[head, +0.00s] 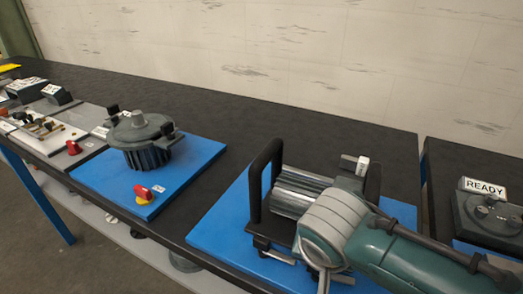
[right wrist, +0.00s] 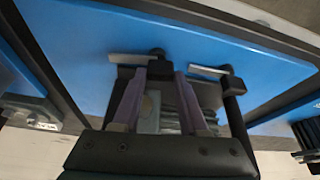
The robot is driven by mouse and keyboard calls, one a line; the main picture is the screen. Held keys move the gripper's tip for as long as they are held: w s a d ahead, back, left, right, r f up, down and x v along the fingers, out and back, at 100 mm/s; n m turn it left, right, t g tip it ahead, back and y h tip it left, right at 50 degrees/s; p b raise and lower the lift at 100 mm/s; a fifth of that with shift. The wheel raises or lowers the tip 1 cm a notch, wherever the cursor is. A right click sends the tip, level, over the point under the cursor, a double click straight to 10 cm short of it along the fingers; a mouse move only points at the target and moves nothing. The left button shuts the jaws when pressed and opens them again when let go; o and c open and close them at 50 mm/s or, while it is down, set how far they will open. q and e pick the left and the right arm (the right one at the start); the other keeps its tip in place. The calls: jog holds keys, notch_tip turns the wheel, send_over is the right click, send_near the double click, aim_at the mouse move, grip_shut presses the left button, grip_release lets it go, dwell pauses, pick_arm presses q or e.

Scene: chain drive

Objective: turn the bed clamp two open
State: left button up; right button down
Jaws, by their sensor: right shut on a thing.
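I cannot tell which is clamp two. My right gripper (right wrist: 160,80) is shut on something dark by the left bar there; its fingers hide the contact. In the head view my right arm hides the gripper. My left gripper is not in view.
A black handle (head: 262,180) stands beside the motor. Left is another blue board (head: 190,180) with a dark ribbed unit (head: 142,140) and a red knob (head: 143,192). A READY panel (head: 485,187) stands at the right. The dark bench (head: 230,120) is clear behind.

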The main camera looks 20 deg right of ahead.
jog(key=shift+m+g+h, duration=0.3)
jog(key=shift+m, duration=0.5)
jog(key=shift+c, duration=2.2)
grip_release()
jog(key=shift+w, duration=0.1)
jog(key=shift+a+r, duration=0.1)
jog(key=shift+r, duration=0.3)
jog(key=p+v, duration=0.3)
jog(key=v, duration=0.6)
